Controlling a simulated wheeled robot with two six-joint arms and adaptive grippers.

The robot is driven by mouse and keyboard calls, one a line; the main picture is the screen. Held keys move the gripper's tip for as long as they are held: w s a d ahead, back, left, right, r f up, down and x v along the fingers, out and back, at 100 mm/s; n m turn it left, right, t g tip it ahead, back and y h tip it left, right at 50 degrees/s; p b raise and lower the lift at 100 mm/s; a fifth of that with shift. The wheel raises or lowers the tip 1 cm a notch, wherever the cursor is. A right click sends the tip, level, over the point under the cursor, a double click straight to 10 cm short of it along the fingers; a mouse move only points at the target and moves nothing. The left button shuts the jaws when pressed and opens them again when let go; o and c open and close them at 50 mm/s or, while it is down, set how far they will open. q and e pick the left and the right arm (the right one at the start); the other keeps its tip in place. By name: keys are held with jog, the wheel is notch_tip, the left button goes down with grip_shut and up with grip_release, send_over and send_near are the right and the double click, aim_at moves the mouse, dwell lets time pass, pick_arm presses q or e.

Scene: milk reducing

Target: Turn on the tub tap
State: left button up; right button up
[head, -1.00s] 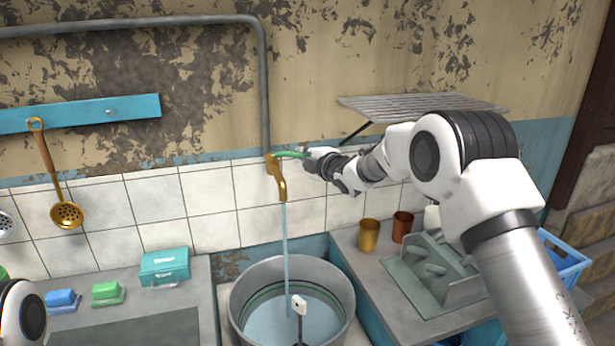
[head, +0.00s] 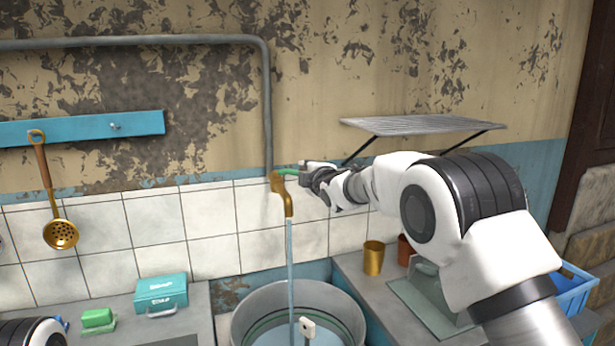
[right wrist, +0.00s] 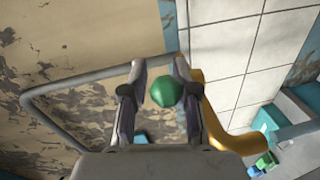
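The brass tap (head: 282,195) with a green handle (head: 288,171) hangs on the wall at the end of a grey pipe. Water (head: 290,270) runs from its spout into the metal tub (head: 352,312) below. My right gripper (head: 306,174) is at the handle. In the right wrist view the rounded green handle (right wrist: 166,91) lies between the two spread fingers (right wrist: 160,75), close to the right one with a gap to the left one. The brass spout (right wrist: 215,120) shows behind the right finger. My left gripper is out of view; only part of my left arm shows at bottom left.
A wire shelf (head: 420,125) juts from the wall to the right of the tap, behind my right arm. A gold cup (head: 373,257) and a copper cup (head: 404,250) stand on the right counter. A teal box (head: 160,292) stands on the left counter.

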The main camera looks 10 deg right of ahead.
jog(key=shift+a, duration=0.1)
jog(key=shift+s+f, duration=0.1)
jog(key=shift+s, duration=0.25)
jog(key=s+d+r, duration=0.1)
jog(key=s, duration=1)
jog(key=shift+d+r, duration=0.25)
jog(key=shift+r, duration=0.1)
